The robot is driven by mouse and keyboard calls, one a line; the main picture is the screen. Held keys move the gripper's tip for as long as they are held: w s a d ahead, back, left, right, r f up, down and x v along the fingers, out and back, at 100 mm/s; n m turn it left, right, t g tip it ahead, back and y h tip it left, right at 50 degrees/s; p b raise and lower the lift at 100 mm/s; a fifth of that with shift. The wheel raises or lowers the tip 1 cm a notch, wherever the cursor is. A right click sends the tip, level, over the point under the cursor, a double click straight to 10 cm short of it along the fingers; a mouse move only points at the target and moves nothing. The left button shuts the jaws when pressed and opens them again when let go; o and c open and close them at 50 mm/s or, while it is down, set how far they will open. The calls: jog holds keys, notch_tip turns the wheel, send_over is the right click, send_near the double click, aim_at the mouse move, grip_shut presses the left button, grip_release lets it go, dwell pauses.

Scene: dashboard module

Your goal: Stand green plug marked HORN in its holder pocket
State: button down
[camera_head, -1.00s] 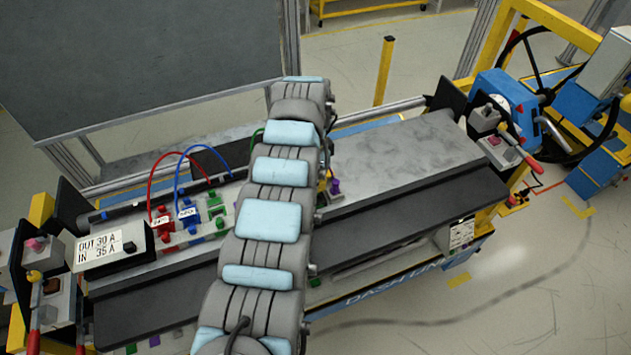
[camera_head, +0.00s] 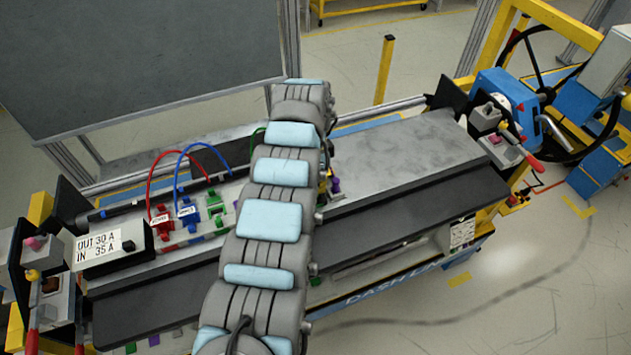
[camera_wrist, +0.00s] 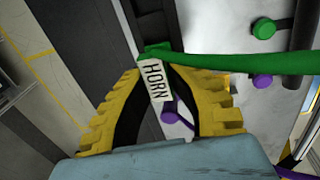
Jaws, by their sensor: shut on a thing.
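My gripper (camera_wrist: 157,72) shows in the wrist view with its yellow fingers shut on the green plug (camera_wrist: 153,50), whose white tag (camera_wrist: 155,80) reads HORN. A green cable (camera_wrist: 240,62) runs from the plug to the right edge. A green holder (camera_head: 215,206) stands beside the blue one. I cannot tell whether the plug touches a pocket.
In the head view a red plug (camera_head: 160,218) and a blue plug (camera_head: 187,211), both tagged and cabled, stand left of my arm. A purple part (camera_head: 335,186) is just right of it. A grey box (camera_head: 110,247) stands at the left. The grey top on the right is clear.

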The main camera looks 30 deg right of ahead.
jog(key=shift+f+b, duration=0.3)
jog(key=shift+f, duration=0.5)
jog(key=c, duration=1)
grip_release()
jog(key=shift+o, duration=0.2)
jog(key=shift+r, duration=0.1)
notch_tip(320, 180, up, 12)
jog(key=w, duration=0.1)
jog(key=shift+w, duration=0.2)
jog(key=shift+d, duration=0.1)
